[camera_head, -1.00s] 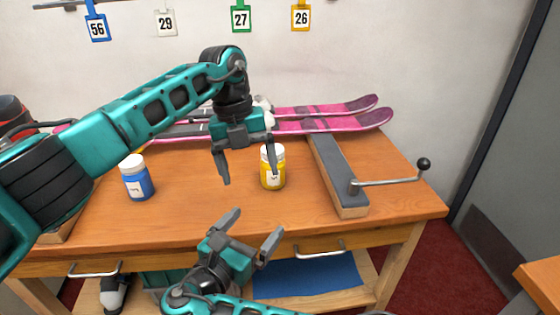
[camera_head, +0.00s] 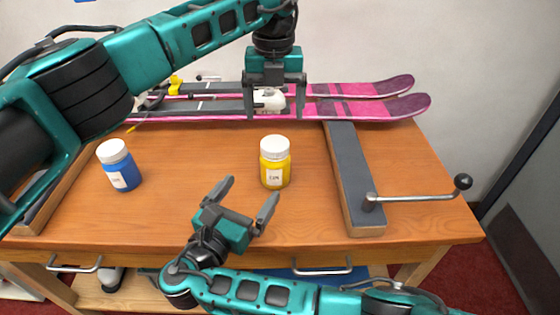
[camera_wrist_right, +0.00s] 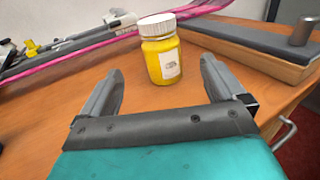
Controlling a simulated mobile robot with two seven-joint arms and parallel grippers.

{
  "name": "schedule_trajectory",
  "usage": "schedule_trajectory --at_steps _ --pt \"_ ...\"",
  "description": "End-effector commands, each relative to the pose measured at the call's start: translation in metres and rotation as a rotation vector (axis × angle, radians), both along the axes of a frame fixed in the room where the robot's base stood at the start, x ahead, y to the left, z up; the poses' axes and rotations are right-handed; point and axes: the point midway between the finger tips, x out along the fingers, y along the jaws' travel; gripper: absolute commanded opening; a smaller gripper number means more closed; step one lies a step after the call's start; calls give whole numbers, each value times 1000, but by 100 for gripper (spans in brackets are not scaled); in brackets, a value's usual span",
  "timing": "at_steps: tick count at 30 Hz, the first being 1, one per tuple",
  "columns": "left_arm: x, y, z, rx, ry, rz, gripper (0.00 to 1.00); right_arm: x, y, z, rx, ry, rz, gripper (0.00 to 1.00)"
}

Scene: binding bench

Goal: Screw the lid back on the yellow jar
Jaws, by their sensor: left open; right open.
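The yellow jar (camera_head: 275,172) stands upright on the wooden bench, right of the middle. A white lid (camera_head: 275,146) sits on its top; I cannot tell how tightly. In the right wrist view the yellow jar (camera_wrist_right: 161,62) with its white lid (camera_wrist_right: 157,24) stands just beyond the fingertips. My left gripper (camera_head: 276,113) is open and empty, pointing down above and behind the jar in the picture. My right gripper (camera_head: 250,190) is open and empty, low in front of the jar and to its left, its fingers apart from it.
A blue jar (camera_head: 121,170) with a white lid stands at the left. Pink skis (camera_head: 365,107) lie along the back. A grey-topped clamp bar (camera_head: 350,180) with a crank handle (camera_head: 425,196) lies to the right. The bench (camera_head: 200,160) is clear between the two jars.

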Motion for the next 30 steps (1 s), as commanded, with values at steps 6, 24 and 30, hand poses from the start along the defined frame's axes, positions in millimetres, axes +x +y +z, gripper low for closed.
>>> schedule_trajectory --at_steps 6,24,30 --pt "0 0 0 0 0 0 88 0 0 0 0 0 0 97" --pt "0 0 0 0 0 0 88 66 -33 1 -4 -3 -3 97" --pt "0 0 0 0 0 0 88 96 -48 0 -2 0 -3 97"
